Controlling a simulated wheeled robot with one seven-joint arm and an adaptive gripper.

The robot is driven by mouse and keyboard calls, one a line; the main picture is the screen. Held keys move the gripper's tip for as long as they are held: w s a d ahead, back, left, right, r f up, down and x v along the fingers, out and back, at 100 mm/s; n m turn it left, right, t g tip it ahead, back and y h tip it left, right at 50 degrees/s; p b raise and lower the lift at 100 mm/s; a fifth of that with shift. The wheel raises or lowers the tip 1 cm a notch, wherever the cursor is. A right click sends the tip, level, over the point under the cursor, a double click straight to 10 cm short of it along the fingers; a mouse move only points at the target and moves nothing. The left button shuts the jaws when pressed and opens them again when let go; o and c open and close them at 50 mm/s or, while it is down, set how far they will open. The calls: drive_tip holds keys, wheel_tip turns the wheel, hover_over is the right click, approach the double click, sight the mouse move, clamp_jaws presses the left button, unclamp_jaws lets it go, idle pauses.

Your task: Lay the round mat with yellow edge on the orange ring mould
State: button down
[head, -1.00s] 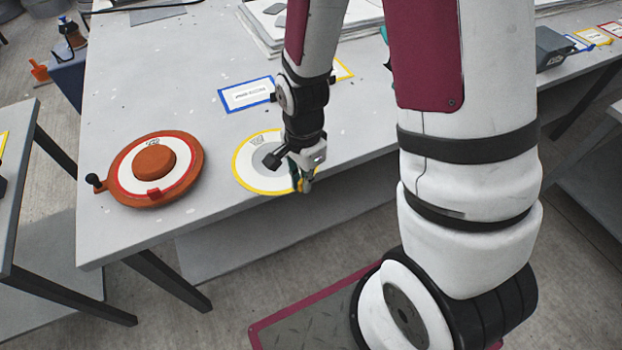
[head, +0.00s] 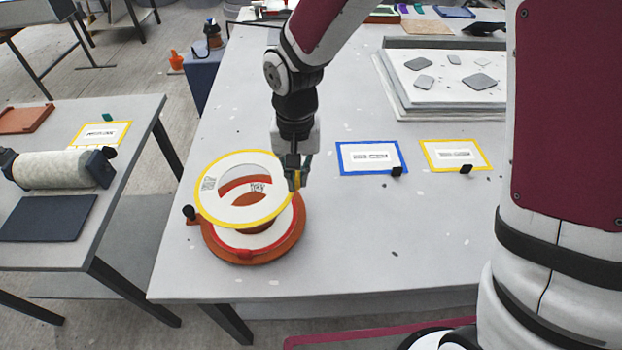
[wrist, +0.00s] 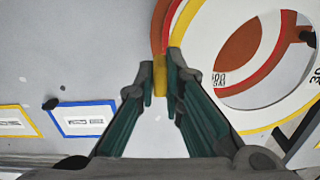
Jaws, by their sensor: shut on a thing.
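The round mat with yellow edge (head: 212,208) is a white ring with a central hole. My gripper (head: 297,182) is shut on its right rim; the wrist view shows the yellow rim between the fingertips (wrist: 160,82). The mat is over the orange ring mould (head: 288,246), shifted a little left and back of it in the head view, and looks raised above it. A white mat with red edge (head: 262,240) lies on the mould around its hub. The hub shows partly through the held mat's hole; the mould's back is hidden.
A blue-edged card (head: 350,163) and a yellow-edged card (head: 440,162) with black clips lie to the right. A white slab with grey patches (head: 450,95) is at the back right. A dark knob (head: 189,212) sticks out at the mould's left. The table's front right is clear.

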sight(299, 215)
idle(0.4)
drive_tip(key=shift+f+b, duration=2.85)
drive_tip(key=shift+f, duration=2.35)
drive_tip(key=shift+f, duration=0.25)
drive_tip(key=c, duration=1.6)
unclamp_jaws()
wheel_tip(299, 215, up, 12)
drive_tip(key=shift+d, duration=0.1)
